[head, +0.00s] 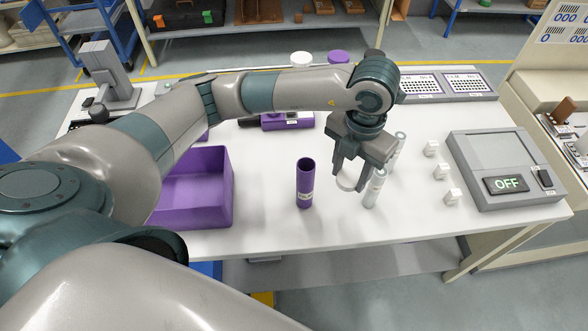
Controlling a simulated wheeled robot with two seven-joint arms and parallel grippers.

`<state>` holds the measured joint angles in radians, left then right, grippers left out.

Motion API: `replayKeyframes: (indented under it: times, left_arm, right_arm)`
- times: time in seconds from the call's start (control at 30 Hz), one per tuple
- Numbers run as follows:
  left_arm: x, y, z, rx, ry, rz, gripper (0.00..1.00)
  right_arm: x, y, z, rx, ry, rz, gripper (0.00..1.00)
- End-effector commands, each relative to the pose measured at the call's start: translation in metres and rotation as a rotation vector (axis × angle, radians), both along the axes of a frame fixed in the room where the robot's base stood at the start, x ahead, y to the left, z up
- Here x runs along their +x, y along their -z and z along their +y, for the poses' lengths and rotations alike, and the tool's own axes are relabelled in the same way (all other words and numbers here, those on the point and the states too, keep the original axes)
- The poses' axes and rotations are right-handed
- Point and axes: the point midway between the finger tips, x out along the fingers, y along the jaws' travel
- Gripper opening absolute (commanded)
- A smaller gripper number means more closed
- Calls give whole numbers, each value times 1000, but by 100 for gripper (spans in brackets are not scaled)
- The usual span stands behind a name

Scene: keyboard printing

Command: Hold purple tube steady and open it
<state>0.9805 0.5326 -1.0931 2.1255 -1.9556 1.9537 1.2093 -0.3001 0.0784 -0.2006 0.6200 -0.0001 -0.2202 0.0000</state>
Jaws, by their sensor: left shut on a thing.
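The purple tube (305,187) stands upright on the white table, with a pale label low on its side. Its top looks dark and open, with no lid on it. My left gripper (350,177) is to the right of the tube and apart from it, pointing down. It is shut on a round white piece (347,181), which looks like a cap and is partly hidden by the fingers. My right gripper is out of view, and nothing visible grips the tube.
A clear tube (374,188) stands close to the right of my left gripper, with another (398,146) behind it. A purple bin (222,205) is at left. Small white blocks (441,171) and a grey device reading OFF (490,146) are at right. The front-centre table is clear.

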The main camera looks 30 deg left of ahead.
Motion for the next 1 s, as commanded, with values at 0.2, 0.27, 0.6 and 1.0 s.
replayKeyframes:
  times: [0.2, 0.27, 0.6, 1.0]
  left_arm:
    - [-6, 18, -9, -9, -350, 3, 14]
    - [-8, 22, -12, -10, -444, 2, 14]
    - [-13, 36, -19, -15, -798, 4, 14]
    - [-14, 37, -20, -16, -837, 3, 14]
  right_arm:
    - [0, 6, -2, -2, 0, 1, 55]
    - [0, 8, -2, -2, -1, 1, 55]
    - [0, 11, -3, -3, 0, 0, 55]
    - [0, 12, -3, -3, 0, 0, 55]
